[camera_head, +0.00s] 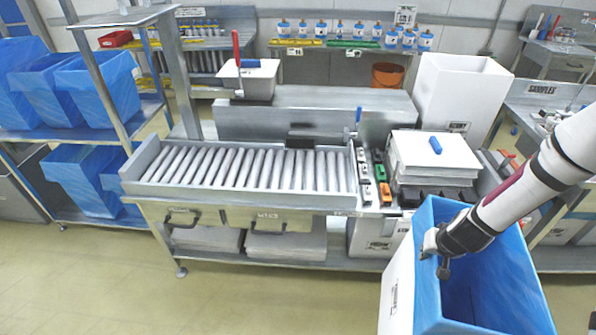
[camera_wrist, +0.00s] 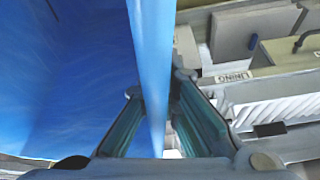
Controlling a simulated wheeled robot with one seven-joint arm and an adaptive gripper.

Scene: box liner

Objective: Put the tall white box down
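The tall white box (camera_head: 397,292) is at the lower right of the head view, in front of the bench, with a blue liner (camera_head: 486,268) inside and folded over its rim. My gripper (camera_head: 433,245) is at the box's left rim. In the wrist view, my gripper (camera_wrist: 158,97) has one finger on each side of the blue-covered wall (camera_wrist: 152,50) and is shut on it. The box looks upright. Its bottom is cut off by the frame, so I cannot tell whether it hangs or rests on something.
The roller table (camera_head: 250,170) is clear on top. Another tall white box (camera_head: 455,95) stands at the bench's back right, behind a stack of white lids (camera_head: 430,155). Blue-lined boxes (camera_head: 100,85) fill a rack at the left. The floor at front left is free.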

